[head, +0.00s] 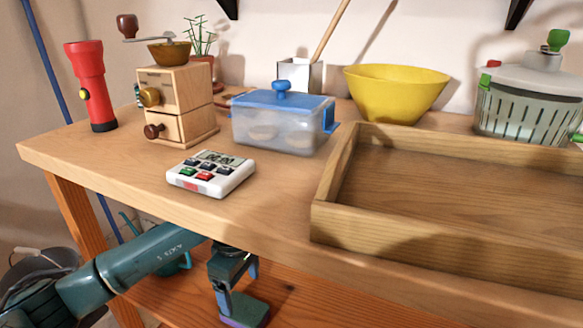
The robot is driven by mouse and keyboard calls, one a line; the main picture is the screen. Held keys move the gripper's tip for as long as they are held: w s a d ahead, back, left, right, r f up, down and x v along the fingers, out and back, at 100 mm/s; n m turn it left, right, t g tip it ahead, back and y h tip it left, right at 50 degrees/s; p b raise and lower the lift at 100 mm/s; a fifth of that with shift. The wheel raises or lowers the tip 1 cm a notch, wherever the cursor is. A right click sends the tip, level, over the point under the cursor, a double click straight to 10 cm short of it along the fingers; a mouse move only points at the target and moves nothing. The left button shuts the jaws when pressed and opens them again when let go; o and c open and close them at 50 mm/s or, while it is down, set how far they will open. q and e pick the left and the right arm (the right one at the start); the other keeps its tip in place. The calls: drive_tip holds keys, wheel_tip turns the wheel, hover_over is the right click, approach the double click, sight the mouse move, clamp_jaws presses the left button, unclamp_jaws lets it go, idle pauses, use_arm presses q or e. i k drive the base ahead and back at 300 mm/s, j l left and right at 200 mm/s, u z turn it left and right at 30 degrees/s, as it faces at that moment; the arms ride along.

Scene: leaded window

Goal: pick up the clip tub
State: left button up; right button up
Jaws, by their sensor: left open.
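The clip tub (278,132) is a clear, cloudy box with a blue lid (283,99), a blue knob on top and a blue clip at its right end. It stands upright on the wooden tabletop, toward the back and left of the tray. Pale contents show dimly through its wall. My left gripper (237,288) is open and empty. It shows below the tabletop's front edge, in front of the lower shelf, well apart from the tub. My right gripper is not in view.
A white timer (211,174) lies in front of the tub. A wooden grinder (176,97) and red torch (90,85) stand left. A yellow bowl (395,92) is behind, right. A wooden tray (420,257) fills the right front; a spinner (530,102) stands behind it.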

sight(278, 100)
drive_tip(key=k, duration=1.5)
